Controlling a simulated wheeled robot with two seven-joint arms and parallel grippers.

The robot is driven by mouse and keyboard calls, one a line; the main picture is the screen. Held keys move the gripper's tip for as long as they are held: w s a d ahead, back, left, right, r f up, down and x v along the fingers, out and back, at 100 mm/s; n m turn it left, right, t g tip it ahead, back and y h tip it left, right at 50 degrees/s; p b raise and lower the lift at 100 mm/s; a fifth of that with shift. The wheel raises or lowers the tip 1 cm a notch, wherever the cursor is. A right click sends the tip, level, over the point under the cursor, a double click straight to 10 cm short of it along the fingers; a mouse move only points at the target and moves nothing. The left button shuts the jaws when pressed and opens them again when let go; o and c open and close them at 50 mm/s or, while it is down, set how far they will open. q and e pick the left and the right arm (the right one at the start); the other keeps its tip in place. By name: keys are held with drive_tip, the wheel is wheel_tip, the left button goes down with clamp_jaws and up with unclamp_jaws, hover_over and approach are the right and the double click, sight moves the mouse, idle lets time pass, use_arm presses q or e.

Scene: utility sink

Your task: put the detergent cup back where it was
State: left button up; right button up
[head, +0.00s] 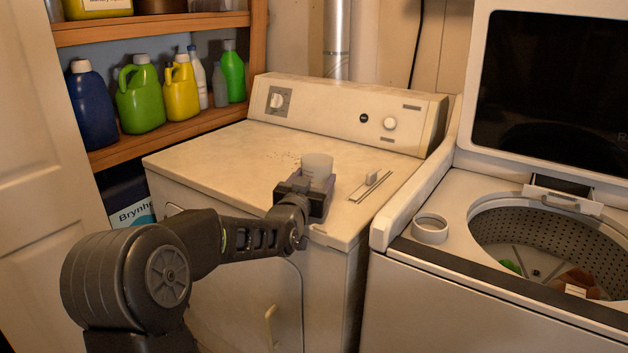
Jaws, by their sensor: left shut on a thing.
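The detergent cup (317,166) is a small, whitish, translucent cup. It stands upright in my left gripper (306,188), above the front part of the dryer top (240,160). My left gripper is shut on the cup, and its dark jaws hide the cup's lower part. I cannot tell whether the cup's base touches the dryer top. My right gripper is not in view.
A white ring-shaped piece (430,229) sits on the washer's (450,195) left front corner. The washer's lid is up, with a few items in its drum (535,243). Several detergent bottles (141,98) stand on the left shelf. The dryer top is mostly clear.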

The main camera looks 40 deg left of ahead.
use_arm(q)
drive_tip(key=shift+f+b, duration=0.15)
drive_tip(key=shift+b, duration=0.15)
drive_tip(key=o, duration=1.4)
drive_tip(key=shift+o, duration=0.2)
drive_tip(key=shift+r+p, duration=0.35)
drive_tip(key=shift+p, duration=0.1)
drive_tip(key=v, duration=1.2)
drive_tip(key=shift+f+b, duration=0.15)
drive_tip(key=shift+b, duration=0.2)
